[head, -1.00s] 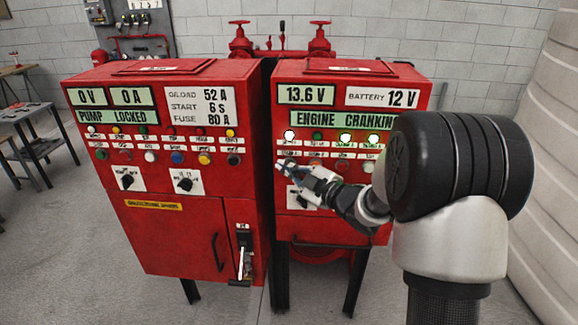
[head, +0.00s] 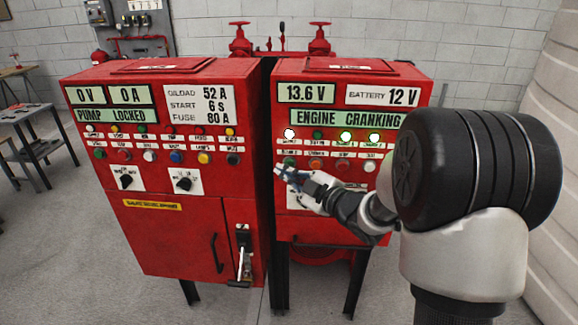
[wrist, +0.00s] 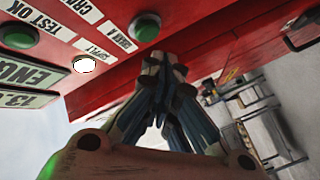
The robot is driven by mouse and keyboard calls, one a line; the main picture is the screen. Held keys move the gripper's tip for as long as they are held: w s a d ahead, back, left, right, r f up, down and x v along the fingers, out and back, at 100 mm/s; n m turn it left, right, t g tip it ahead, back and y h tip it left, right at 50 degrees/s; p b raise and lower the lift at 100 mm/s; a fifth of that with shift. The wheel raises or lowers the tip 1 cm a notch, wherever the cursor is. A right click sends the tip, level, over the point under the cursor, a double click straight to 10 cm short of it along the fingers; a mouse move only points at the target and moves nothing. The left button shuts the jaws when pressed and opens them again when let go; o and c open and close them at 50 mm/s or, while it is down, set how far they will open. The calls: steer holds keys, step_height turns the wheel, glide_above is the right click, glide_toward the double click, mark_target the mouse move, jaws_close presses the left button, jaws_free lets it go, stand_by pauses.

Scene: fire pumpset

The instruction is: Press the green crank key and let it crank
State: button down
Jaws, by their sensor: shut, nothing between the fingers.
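The green crank key (head: 289,161) is at the left end of the lower button row on the right red cabinet (head: 330,228). In the wrist view, a green button (wrist: 147,26) beside a label reading "CRANK A" shows just beyond my fingertips. My gripper (head: 279,170) is shut and empty, its tips just below and left of the key in the head view. In the wrist view my gripper (wrist: 163,52) points at the panel; whether it touches the key I cannot tell. The cabinet's display (head: 347,119) reads "ENGINE CRANKING".
Lit lamps, one white (head: 289,133) and two green, sit above the button row. The left red cabinet (head: 165,240) stands close by and its display (head: 115,116) reads "PUMP LOCKED". A selector plate below the key is partly hidden by my gripper. The floor in front is clear.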

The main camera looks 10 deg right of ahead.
steer(key=shift+s+a+b, duration=0.2)
steer(key=shift+s+a, duration=0.05)
steer(key=shift+s, duration=0.45)
steer(key=shift+s+a+b, duration=0.15)
steer(key=shift+s+a, duration=0.05)
steer(key=shift+s, duration=0.45)
steer(key=shift+s+a+b, duration=0.2)
steer(key=shift+s+a, duration=0.05)
steer(key=shift+s, duration=0.45)
steer(key=s+d+r+m+g+h, duration=0.1)
steer(key=s+d+m+g+h, duration=0.15)
steer(key=s+m+h, duration=0.3)
steer(key=s+d+r+m+g+h, duration=0.2)
steer(key=s+d+m+h, duration=0.2)
steer(key=s+m, duration=0.15)
steer(key=s+a+f+m+g, duration=0.2)
steer(key=s+a+g, duration=0.1)
steer(key=s, duration=0.8)
steer(key=s+a+f+m+g+y, duration=0.1)
steer(key=s+a+f+m+g, duration=0.1)
steer(key=s, duration=1)
steer(key=shift+a+f+g, duration=0.4)
steer(key=shift+f+g, duration=0.15)
steer(key=shift+f, duration=0.2)
